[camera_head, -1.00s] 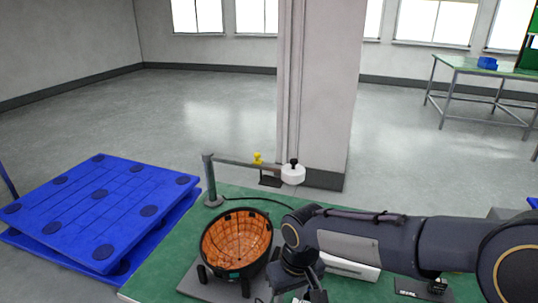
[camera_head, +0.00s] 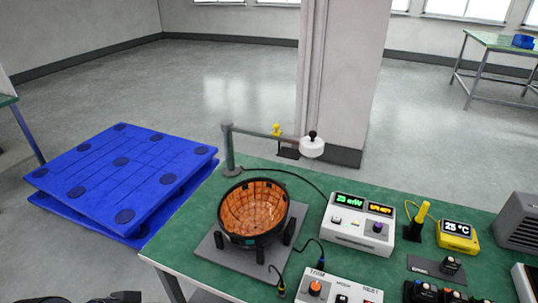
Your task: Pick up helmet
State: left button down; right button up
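The helmet appears to be the black bowl-shaped shell with an orange inside (camera_head: 254,209), its opening facing up and toward me. It stands on short black supports on a grey base plate (camera_head: 213,250), at the left part of the green table (camera_head: 186,237). Neither gripper can be made out in the head view. Only dark parts, probably of my own arm, show at the bottom left edge.
A grey post with a horizontal arm (camera_head: 229,150) stands behind the helmet. A white meter (camera_head: 357,227), a white control box (camera_head: 338,287) and a yellow temperature meter (camera_head: 457,236) are to its right. Cables run near the base plate. Blue pallets (camera_head: 121,176) lie on the floor at left.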

aim_at(253, 212)
jog(key=i+j+u, duration=0.15)
jog(key=j, duration=0.3)
jog(key=i+j+u, duration=0.15)
jog(key=j, duration=0.25)
jog(key=i+j+u, duration=0.15)
jog(key=j, duration=0.25)
